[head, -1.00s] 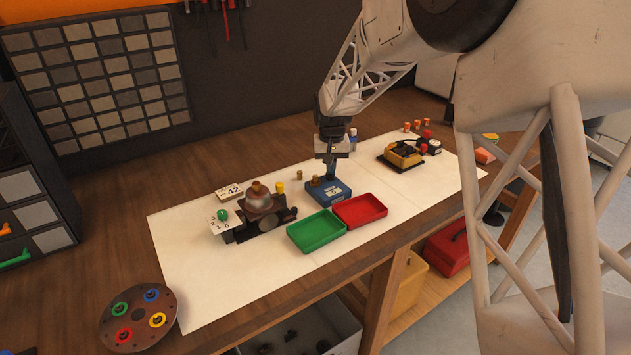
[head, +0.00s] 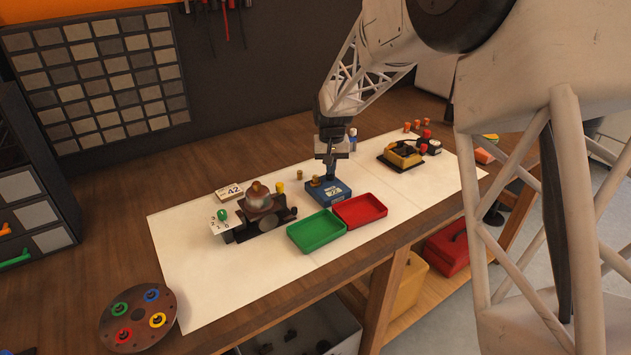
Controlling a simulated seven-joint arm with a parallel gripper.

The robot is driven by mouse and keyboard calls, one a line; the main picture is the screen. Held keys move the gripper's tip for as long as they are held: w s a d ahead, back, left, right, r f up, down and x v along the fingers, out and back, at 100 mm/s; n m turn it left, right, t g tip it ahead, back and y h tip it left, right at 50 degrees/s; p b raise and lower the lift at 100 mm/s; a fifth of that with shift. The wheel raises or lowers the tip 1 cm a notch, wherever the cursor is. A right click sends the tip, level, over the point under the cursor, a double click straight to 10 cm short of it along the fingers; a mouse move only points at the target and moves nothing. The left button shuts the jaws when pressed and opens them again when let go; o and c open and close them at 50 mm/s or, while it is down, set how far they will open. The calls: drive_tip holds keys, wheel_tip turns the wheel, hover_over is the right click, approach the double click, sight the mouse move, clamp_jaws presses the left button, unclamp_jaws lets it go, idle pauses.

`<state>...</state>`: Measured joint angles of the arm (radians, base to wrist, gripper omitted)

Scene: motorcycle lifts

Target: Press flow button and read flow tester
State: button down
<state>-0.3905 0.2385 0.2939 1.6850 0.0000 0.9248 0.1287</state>
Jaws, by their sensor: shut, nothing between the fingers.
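A small blue box (head: 333,194), which looks like the flow tester, sits on the white mat behind the red and green trays. A brass fitting (head: 315,181) stands on its left part. A pale display on its front shows marks like two digits, perhaps 72, too small to read surely. My gripper (head: 331,176) points straight down over the right part of the box top. Its fingers are shut and empty, with the tips at or very near the top. They hide the spot under them, so I cannot see the button or whether it is pressed.
A green tray (head: 317,232) and a red tray (head: 361,210) lie in front of the box. A dark fixture with a domed part (head: 259,198) and a card reading 42 (head: 230,192) stand left. A yellow device (head: 402,154) sits right. The mat's left part is clear.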

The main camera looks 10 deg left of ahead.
drive_tip(key=shift+r, duration=2.7)
drive_tip(key=shift+d, duration=0.1)
drive_tip(key=shift+s+d+r, duration=0.15)
drive_tip(key=shift+r, duration=0.05)
drive_tip(key=s+d+r+m+t, duration=0.1)
drive_tip(key=s+d+r, duration=0.4)
drive_tip(key=s+d, duration=0.4)
drive_tip(key=s+d+r, duration=0.6)
drive_tip(key=s+d, duration=0.4)
drive_tip(key=s+d+f, duration=0.1)
drive_tip(key=s+d, duration=0.3)
drive_tip(key=s, duration=0.5)
drive_tip(key=s+d+f+m+t, duration=0.1)
drive_tip(key=s+d, duration=0.3)
drive_tip(key=s, duration=0.5)
drive_tip(key=s+d+f+m, duration=0.1)
drive_tip(key=s+d, duration=0.3)
drive_tip(key=s, duration=0.5)
drive_tip(key=shift+f+t, duration=0.15)
drive_tip(key=shift+t, duration=0.15)
